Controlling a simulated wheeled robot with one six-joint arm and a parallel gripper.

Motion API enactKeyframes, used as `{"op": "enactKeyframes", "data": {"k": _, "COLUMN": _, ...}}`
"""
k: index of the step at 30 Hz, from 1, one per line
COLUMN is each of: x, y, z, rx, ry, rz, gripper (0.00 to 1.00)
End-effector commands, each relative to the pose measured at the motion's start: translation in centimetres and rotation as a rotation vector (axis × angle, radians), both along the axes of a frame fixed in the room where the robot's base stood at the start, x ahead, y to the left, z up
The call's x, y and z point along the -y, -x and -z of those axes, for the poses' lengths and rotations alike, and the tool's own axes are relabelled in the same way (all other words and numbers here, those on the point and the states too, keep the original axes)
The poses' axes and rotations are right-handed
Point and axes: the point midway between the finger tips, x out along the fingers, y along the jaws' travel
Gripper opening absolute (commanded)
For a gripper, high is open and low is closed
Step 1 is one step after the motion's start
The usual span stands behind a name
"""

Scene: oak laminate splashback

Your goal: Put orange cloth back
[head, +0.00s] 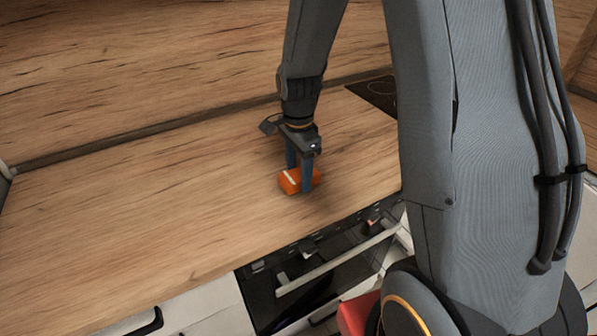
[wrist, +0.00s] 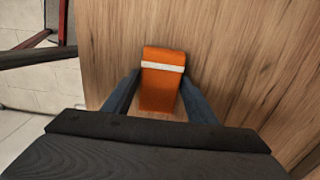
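The orange cloth (head: 292,184) is a small folded bundle with a white band across it. In the head view it is at the wooden counter, near the front edge above the oven. My gripper (head: 299,176) points down at it, with one finger on each side. In the wrist view the cloth (wrist: 162,88) sits between the two fingertips of my gripper (wrist: 161,76), which appear to press against its sides. Whether the cloth rests on the counter or is just above it is hard to tell.
The wooden counter (head: 140,200) is bare to the left. A dark cooktop (head: 375,92) lies at the back right. The oven (head: 310,275) with a light bar handle is below the front edge. A wooden splashback (head: 150,70) rises behind.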

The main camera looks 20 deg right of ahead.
Motion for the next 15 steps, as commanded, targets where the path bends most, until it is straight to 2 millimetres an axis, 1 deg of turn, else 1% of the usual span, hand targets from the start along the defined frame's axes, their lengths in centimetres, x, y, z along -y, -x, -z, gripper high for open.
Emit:
{"op": "enactKeyframes", "data": {"k": 1, "x": 0.0, "y": 0.01, "z": -0.01, "rx": 0.0, "ry": 0.0, "rz": 0.0, "gripper": 0.61}}
{"op": "enactKeyframes", "data": {"k": 2, "x": 0.0, "y": 0.01, "z": -0.02, "rx": 0.0, "ry": 0.0, "rz": 0.0, "gripper": 0.66}}
{"op": "enactKeyframes", "data": {"k": 11, "x": 0.0, "y": 0.0, "z": -0.11, "rx": 0.0, "ry": 0.0, "rz": 0.0, "gripper": 0.67}}
{"op": "enactKeyframes", "data": {"k": 15, "x": 0.0, "y": -0.09, "z": -0.86, "rx": 0.003, "ry": -0.001, "rz": 0.0, "gripper": 0.67}}
